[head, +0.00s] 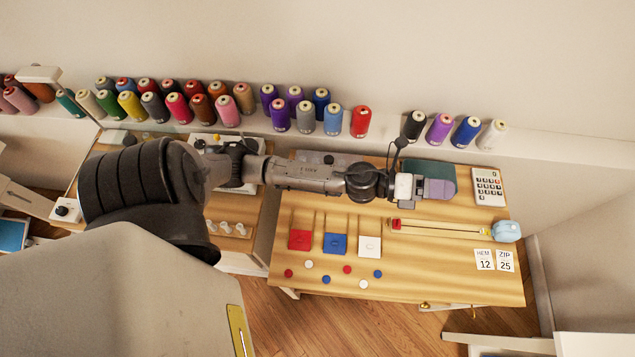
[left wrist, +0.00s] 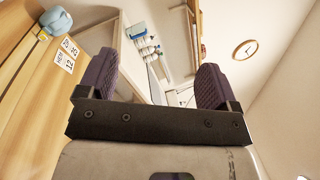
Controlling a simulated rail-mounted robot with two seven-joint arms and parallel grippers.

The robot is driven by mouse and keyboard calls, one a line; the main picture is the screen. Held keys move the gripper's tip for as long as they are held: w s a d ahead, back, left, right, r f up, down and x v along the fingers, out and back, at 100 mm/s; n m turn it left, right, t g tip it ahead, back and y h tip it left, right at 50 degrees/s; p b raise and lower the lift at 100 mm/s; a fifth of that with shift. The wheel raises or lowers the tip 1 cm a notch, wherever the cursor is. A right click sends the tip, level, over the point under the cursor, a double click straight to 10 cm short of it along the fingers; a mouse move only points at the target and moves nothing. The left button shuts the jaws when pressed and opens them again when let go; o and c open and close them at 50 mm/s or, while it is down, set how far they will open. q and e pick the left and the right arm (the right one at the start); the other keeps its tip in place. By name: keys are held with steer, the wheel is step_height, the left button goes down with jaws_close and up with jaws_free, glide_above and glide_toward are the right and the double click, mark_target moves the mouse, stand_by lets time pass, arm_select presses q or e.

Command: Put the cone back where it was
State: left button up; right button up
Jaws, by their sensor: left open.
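Thread cones stand in a row on the long wall shelf in the head view. A red cone (head: 360,121) stands at the right end of the main group. After a gap come a black cone (head: 413,125), a purple cone (head: 439,129), a blue cone (head: 466,132) and a white cone (head: 493,134). I cannot tell which one the task means. My left gripper (head: 428,187) is over the back right of the table, in front of the shelf. In the left wrist view its two purple-padded fingers (left wrist: 151,82) are apart with nothing between them. My right gripper is not in view.
The wooden table (head: 440,285) bears a teal-and-purple item (head: 437,171) by my gripper, a calculator (head: 488,187), a tape measure (head: 507,231), number cards (head: 494,260), coloured squares (head: 335,243) and several buttons. The shelf has free room between the red and black cones.

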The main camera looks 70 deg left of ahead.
arm_select(q)
steer(key=s+a+f+n+g+y, duration=0.25)
steer(key=s+f+n+y, duration=0.3)
steer(key=n, duration=0.45)
steer(key=s+a+f+n+g+y, duration=0.1)
steer(key=s+f+n+g+y, duration=0.25)
steer(key=s+n+y, duration=0.45)
steer(key=s+d+f+n+g+h, duration=0.1)
steer(key=s+f+n+g+h, duration=0.1)
steer(key=s, duration=0.5)
steer(key=s+d+f+n+g+h, duration=0.2)
steer(key=s+f+n+g, duration=0.2)
steer(key=s+n, duration=0.3)
steer(key=shift+d+g, duration=0.15)
steer(key=shift+g, duration=0.75)
steer(key=shift+r+h, duration=0.1)
steer(key=shift+h, duration=0.15)
step_height(320, 180, up, 26)
steer(key=p, duration=2.6)
